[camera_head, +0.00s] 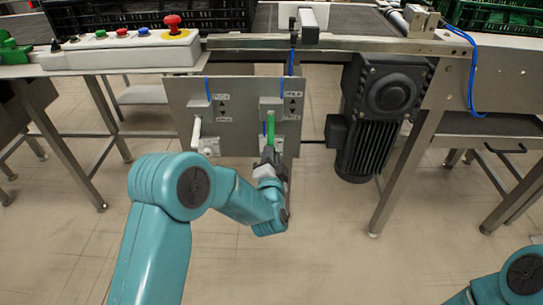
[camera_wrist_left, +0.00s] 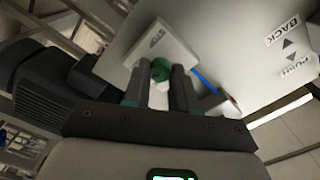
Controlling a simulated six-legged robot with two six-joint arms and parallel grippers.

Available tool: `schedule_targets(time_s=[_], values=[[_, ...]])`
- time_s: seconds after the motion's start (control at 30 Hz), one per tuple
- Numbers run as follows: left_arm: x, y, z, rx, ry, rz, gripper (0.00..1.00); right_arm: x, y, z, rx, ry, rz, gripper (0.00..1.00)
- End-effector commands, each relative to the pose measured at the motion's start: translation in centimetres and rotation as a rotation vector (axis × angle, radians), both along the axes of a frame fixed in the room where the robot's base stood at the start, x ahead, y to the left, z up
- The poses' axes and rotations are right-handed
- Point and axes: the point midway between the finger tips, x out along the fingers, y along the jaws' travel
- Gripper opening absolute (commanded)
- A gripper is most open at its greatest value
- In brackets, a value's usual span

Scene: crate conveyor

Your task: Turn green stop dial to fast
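A metal panel (camera_head: 235,90) hangs under the conveyor frame with two lever-like handles on it. The green handle (camera_head: 270,128) is at the right and points down. My left gripper (camera_head: 268,153) is at its lower end. In the left wrist view the round end of the green handle (camera_wrist_left: 161,68) sits between my two fingertips and fills the gap. The gripper (camera_wrist_left: 159,86) looks shut on it. The plate behind it is partly hidden by the fingers. A small part of my right arm shows at the lower right of the head view; its gripper is out of view.
A white handle (camera_head: 196,131) is on the panel's left side. A black motor (camera_head: 375,115) hangs close to the panel's right. A control box (camera_head: 120,50) with a red button (camera_head: 172,21) is above left. The floor in front is clear.

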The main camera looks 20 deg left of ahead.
Motion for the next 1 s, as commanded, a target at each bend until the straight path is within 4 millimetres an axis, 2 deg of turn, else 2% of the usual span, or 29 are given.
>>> schedule_targets(time_s=[0.03,0.07,0.1,0.37,0.47,0.57,0.9,1.0], values=[[-0.1,0.0,-0.2,0.001,0.004,-0.001,0.39,0.0,0.0,0.0,0.000,0.000,0.000,0.43],[-0.1,0.0,-0.2,0.001,0.004,-0.001,0.49,0.0,0.0,0.0,0.000,0.000,0.000,0.43],[-0.1,0.0,-0.1,0.000,0.003,-0.001,0.52,0.0,0.0,0.0,0.000,0.000,0.000,0.43],[-0.1,0.0,0.0,0.000,0.002,-0.001,0.52,0.0,0.0,0.0,0.000,0.000,0.000,0.43],[-0.7,-0.2,0.0,0.000,0.002,-0.001,0.52,0.0,0.0,0.2,0.000,0.000,0.000,0.43],[-2.2,-0.7,0.1,0.000,0.004,-0.003,0.52,-0.1,0.1,0.5,0.000,0.001,0.003,0.43],[-10.8,-3.2,0.1,0.002,0.007,-0.006,0.52,-0.1,0.1,1.7,0.000,0.002,0.004,0.43],[-12.8,-3.8,0.0,0.002,0.006,-0.005,0.52,-0.1,0.1,1.9,0.000,0.002,0.004,0.43]])
